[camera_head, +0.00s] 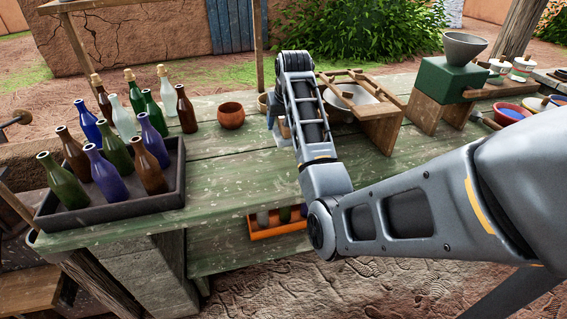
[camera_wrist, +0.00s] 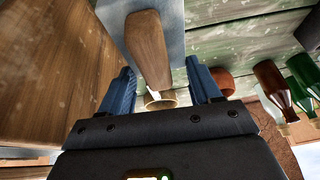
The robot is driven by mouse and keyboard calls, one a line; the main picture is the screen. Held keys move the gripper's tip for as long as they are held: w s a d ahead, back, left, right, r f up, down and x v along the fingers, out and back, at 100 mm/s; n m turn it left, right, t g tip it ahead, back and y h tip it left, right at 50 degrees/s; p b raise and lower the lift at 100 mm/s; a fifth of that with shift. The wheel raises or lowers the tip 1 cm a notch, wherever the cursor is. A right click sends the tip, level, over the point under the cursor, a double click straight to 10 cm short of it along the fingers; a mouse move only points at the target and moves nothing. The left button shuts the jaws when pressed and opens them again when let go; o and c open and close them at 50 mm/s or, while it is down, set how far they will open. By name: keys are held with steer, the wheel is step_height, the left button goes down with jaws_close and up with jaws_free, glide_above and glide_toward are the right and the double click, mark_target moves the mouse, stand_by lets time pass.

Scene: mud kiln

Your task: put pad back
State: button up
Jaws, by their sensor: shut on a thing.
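In the wrist view, my gripper (camera_wrist: 163,78) has its two blue fingers on either side of a brown wooden handle (camera_wrist: 149,48) and is shut on it. The handle belongs to the pad, whose pale grey flat body (camera_wrist: 172,12) shows behind it at the top. In the head view, my own arm hides most of the gripper and pad. A wooden piece (camera_head: 283,127), perhaps the handle, shows just left of the arm, over the green table (camera_head: 225,165). Whether the pad touches the table I cannot tell.
A dark tray (camera_head: 125,210) of bottles stands at the left, with more bottles behind. A clay bowl (camera_head: 231,116) stands near my arm. A wooden stand (camera_head: 380,130) with a basin is right of it. An orange crate (camera_head: 280,229) sits below the tabletop.

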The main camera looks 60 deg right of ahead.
step_height(320, 180, down, 10)
steer(key=shift+s+r+p, duration=0.1)
steer(key=shift+r+p, duration=0.1)
steer(key=shift+p, duration=0.2)
steer(key=shift+f, duration=0.15)
steer(key=o, duration=1.4)
